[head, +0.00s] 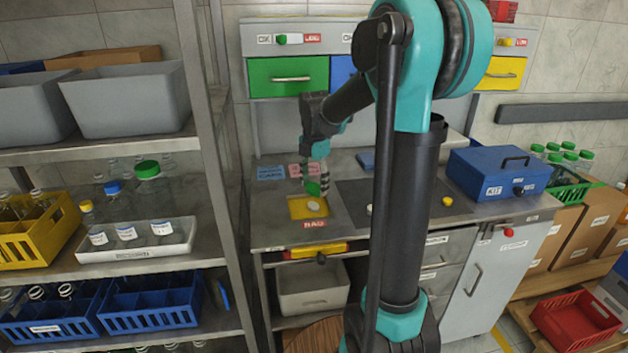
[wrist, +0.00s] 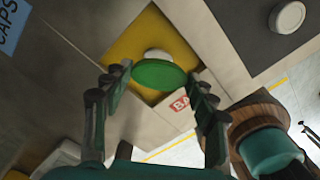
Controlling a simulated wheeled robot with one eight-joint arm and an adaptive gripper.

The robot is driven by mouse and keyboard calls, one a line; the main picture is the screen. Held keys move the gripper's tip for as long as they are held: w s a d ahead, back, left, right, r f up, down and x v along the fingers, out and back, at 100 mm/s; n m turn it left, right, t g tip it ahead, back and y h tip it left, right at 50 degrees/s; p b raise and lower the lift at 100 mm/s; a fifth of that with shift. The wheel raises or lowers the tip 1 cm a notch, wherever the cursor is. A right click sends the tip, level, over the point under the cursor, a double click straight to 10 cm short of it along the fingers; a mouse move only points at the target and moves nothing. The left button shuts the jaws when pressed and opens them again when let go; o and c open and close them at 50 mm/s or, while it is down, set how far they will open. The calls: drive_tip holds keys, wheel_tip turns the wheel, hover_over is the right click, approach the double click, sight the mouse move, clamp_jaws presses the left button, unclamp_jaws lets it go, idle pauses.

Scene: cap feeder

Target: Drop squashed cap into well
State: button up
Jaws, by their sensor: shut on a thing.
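My gripper (head: 316,184) is shut on a green cap (wrist: 158,74), which looks oval from the wrist. The green cap also shows in the head view (head: 313,188), held above the yellow well (head: 296,209) labelled BAD at the left of the counter. In the wrist view, the cap lies between my fingertips (wrist: 160,77) with the yellow well (wrist: 125,45) beyond it. A white cap (wrist: 156,55) lies in the well, partly covered by the green cap in this view. Whether the green cap is squashed is hard to tell.
A white cap (wrist: 287,17) and a yellow cap (head: 447,201) lie on the counter to the right. A blue KIT box (head: 497,174) stands further right. Blue and pink labels (head: 271,173) are behind the well. A metal shelf post (head: 207,120) rises at left.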

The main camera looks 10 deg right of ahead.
sight(314, 188)
drive_tip(key=o, duration=0.8)
wheel_tip(314, 188, up, 12)
idle(0.4)
drive_tip(key=shift+s, duration=0.15)
